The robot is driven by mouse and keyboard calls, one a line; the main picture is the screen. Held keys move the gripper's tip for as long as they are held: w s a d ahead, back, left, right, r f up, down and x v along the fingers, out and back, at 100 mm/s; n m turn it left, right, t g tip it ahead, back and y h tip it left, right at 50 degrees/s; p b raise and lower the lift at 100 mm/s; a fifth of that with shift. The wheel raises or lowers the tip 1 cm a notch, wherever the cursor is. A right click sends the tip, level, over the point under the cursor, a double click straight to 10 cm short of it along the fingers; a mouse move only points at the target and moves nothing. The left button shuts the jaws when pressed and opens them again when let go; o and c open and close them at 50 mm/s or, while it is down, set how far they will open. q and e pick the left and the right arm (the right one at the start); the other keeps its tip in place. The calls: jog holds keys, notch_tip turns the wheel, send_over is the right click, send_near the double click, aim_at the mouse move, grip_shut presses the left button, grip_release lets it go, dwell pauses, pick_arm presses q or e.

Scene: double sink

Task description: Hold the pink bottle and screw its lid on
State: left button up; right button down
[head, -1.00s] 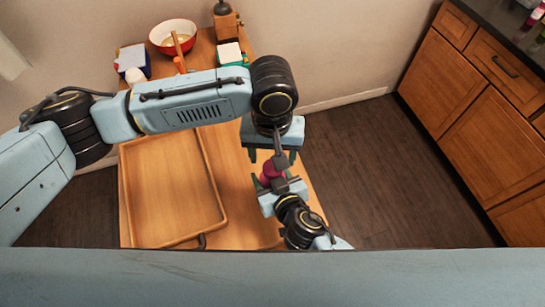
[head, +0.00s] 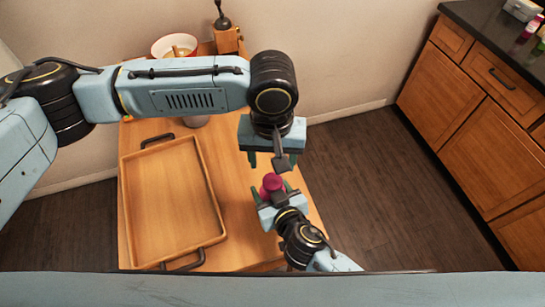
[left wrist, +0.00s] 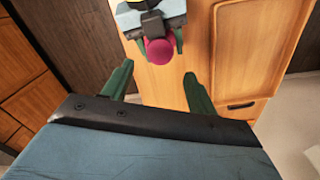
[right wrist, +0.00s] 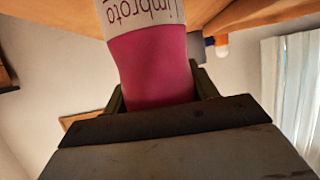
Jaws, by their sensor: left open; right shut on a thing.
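The pink bottle (head: 271,184) is in my right gripper (head: 277,190), above the right side of the wooden table. The right wrist view shows its pink body (right wrist: 147,65) between the fingers, with a white lettered label (right wrist: 140,14). My left gripper (head: 276,160) is open and empty, just beyond the bottle in the head view. In the left wrist view the rounded pink top (left wrist: 159,52) lies just past the open fingers (left wrist: 157,73), apart from them. I cannot tell whether a separate lid is on the bottle.
An empty wooden tray (head: 172,205) with dark handles covers the table's left part. Wooden cabinets (head: 490,130) stand at the right, across open floor.

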aim_at(273, 181)
pick_arm(q)
jog(key=shift+f, duration=0.1)
jog(key=shift+f, duration=3.9)
jog(key=shift+c, duration=0.5)
jog(key=c, duration=0.9)
jog(key=o, duration=1.1)
jog(key=shift+r, duration=2.25)
